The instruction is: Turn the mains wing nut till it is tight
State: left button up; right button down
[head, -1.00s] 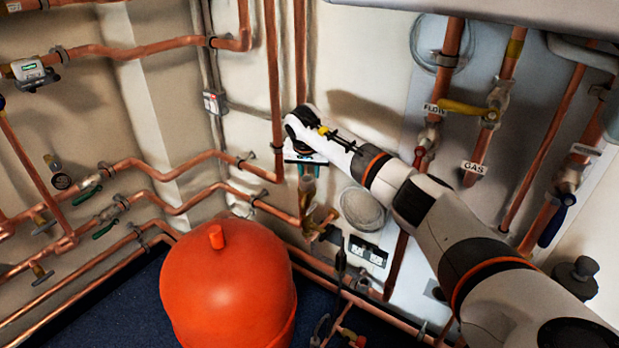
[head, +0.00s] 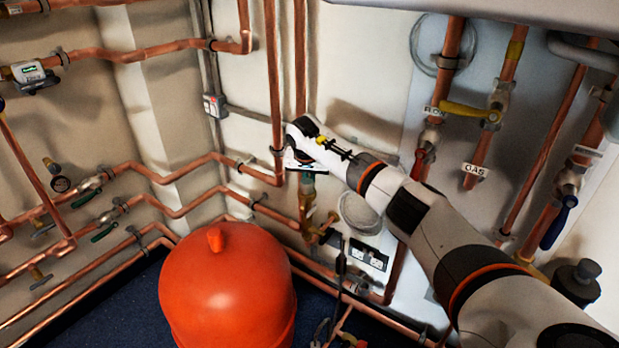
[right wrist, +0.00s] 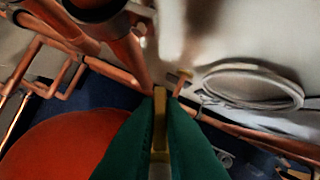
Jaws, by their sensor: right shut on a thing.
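My right gripper (head: 307,184) points down at the brass fittings on the copper pipe behind the orange vessel. In the right wrist view its two green fingers (right wrist: 160,130) are shut on a narrow brass piece, which I take to be the mains wing nut (right wrist: 160,98). Only a thin upright strip of it shows between the fingers; the rest is hidden. In the head view the nut is hidden by the gripper, and a brass fitting (head: 308,212) shows just below. How tight the nut is cannot be seen. My left gripper is not in view.
A big orange vessel (head: 226,285) stands close below and left of the gripper. Copper pipes (head: 277,80) run up just behind it. A round coil (head: 360,212) and a wall socket (head: 368,253) are to its right. Several valves and pipes (head: 480,120) line the right wall.

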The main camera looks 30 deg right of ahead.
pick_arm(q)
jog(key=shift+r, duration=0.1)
pick_arm(e)
jog(key=shift+r, duration=0.1)
jog(key=shift+s+d+m+p, duration=0.1)
jog(key=shift+d+m+p, duration=0.05)
jog(key=shift+m+p, duration=0.3)
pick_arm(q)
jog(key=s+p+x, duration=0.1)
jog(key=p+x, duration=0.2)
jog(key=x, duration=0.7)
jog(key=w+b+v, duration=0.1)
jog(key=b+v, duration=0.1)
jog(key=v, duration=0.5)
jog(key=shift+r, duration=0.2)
pick_arm(e)
jog(key=shift+s+d+m+g, duration=0.1)
jog(key=shift+s+m+g, duration=0.8)
jog(key=shift+m, duration=1.65)
jog(key=shift+s+m+g, duration=0.85)
jog(key=shift+m+g, duration=0.2)
jog(key=shift+m, duration=1.5)
jog(key=shift+s+d+m+g, duration=0.1)
jog(key=shift+s+m+g, duration=0.8)
jog(key=shift+m, duration=1.65)
jog(key=c, duration=1.5)
grip_release()
